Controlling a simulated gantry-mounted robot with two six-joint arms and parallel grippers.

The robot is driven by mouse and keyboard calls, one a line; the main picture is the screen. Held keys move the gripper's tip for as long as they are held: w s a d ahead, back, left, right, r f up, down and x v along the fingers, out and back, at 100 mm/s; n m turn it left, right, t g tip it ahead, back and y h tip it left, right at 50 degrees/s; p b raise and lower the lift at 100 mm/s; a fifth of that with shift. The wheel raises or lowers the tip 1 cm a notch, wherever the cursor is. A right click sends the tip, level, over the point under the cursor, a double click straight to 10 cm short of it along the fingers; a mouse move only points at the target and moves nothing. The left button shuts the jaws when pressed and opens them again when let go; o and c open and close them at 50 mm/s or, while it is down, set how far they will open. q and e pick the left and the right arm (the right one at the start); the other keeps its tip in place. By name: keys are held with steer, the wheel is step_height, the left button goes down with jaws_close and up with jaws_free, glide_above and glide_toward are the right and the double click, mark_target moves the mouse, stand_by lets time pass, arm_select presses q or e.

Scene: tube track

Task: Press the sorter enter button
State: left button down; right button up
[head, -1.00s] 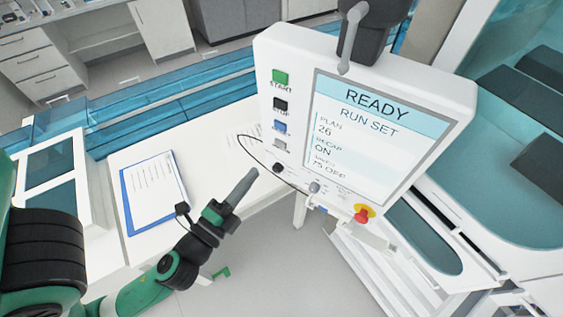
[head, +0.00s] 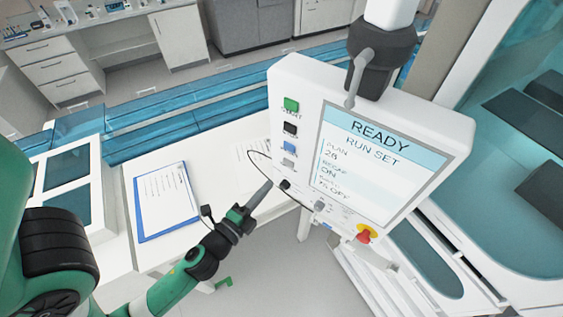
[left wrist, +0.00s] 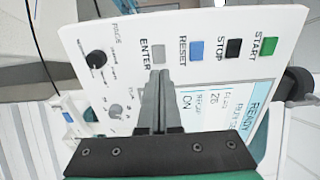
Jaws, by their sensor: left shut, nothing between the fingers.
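The sorter's white control panel (head: 283,80) carries a column of square buttons. The grey ENTER button (head: 288,162) is the lowest, below the blue RESET button (head: 290,147). In the left wrist view the ENTER button (left wrist: 158,55) lies just beyond my fingertips, with its label beside it. My left gripper (head: 266,188) is shut and empty, its fingers pointing at the panel's lower left part. In the left wrist view the shut fingers (left wrist: 159,76) overlap the panel face near ENTER; I cannot tell whether they touch it. My right gripper is not in view.
The black STOP button (head: 290,128) and green START button (head: 291,104) sit above RESET. The screen (head: 370,160) reads READY, RUN SET. A red emergency knob (head: 364,234) is at the panel's bottom. A clipboard (head: 166,198) lies on the white table. A thin black cable hangs by the panel.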

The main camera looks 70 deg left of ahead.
mark_target(288, 164)
arm_select(q)
steer(key=p+x, duration=0.2)
steer(key=x, duration=0.4)
steer(key=shift+w+a+r, duration=0.1)
steer(key=shift+w+a, duration=0.05)
steer(key=shift+w, duration=0.1)
steer(key=shift+w+a, duration=0.3)
steer(key=shift+w, duration=0.15)
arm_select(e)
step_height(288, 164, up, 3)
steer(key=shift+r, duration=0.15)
